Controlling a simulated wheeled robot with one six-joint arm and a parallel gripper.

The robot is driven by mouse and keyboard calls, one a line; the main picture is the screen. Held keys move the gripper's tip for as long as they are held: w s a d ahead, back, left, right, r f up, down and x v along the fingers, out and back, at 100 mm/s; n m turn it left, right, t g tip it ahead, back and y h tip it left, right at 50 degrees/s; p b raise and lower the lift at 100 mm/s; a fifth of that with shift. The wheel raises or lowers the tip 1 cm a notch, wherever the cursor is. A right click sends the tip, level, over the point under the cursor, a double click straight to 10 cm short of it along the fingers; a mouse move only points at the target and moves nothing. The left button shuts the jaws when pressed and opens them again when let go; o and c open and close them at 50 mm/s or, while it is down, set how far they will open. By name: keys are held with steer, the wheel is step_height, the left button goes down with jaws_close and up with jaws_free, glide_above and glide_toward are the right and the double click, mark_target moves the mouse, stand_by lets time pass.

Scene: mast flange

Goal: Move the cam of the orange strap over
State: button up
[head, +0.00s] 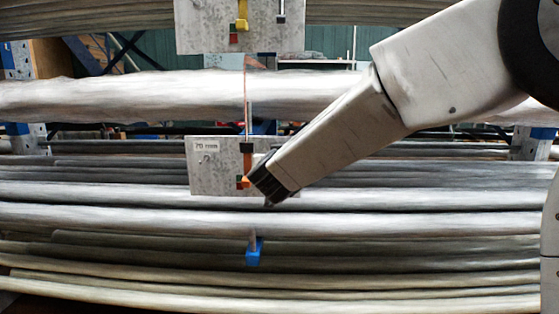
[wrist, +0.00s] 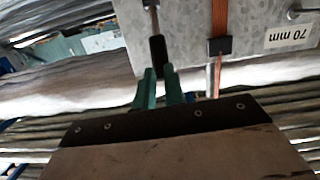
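The orange strap (head: 247,163) runs down a grey plate (head: 213,177) labelled 70 mm, through a black buckle (head: 247,147). An orange cam (head: 244,182) sits low on the plate, with small red and green patches beside it. My gripper (head: 268,188) reaches in from the right and covers the plate's lower right part. In the wrist view, turned upside down, the strap (wrist: 218,20) passes right of my gripper (wrist: 159,76). Its green fingers are apart, with a black grip (wrist: 158,50) on a metal rod between their tips. Whether they touch it is unclear.
An upper plate (head: 207,25) carries a yellow cam (head: 242,22) and a grey lever (head: 281,15). A wrapped roll (head: 120,95) lies behind the strap. Long bars (head: 120,220) fill the space below, with a blue clip (head: 253,252) on them.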

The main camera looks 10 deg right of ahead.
steer(key=f+n+h, duration=0.1)
steer(key=f+n, duration=0.1)
steer(key=s+f+n+t, duration=0.1)
steer(key=f+n, duration=0.1)
steer(key=s+d+f+n+h, duration=0.1)
steer(key=f+n, duration=0.1)
steer(key=shift+s+t+h, duration=0.15)
steer(key=shift+t+h, duration=0.15)
steer(key=shift+t, duration=0.1)
jaws_close()
steer(key=s+a+f+n+t+y, duration=0.15)
steer(key=s+f+n+t, duration=0.3)
steer(key=s+n, duration=0.5)
steer(key=w+d+r+n+t, duration=0.1)
steer(key=w+r+n, duration=0.1)
steer(key=w+r, duration=0.5)
steer(key=w, duration=0.6)
steer(key=shift+w+r, duration=0.2)
steer(key=shift+w, duration=0.15)
steer(key=shift+a+r, duration=0.1)
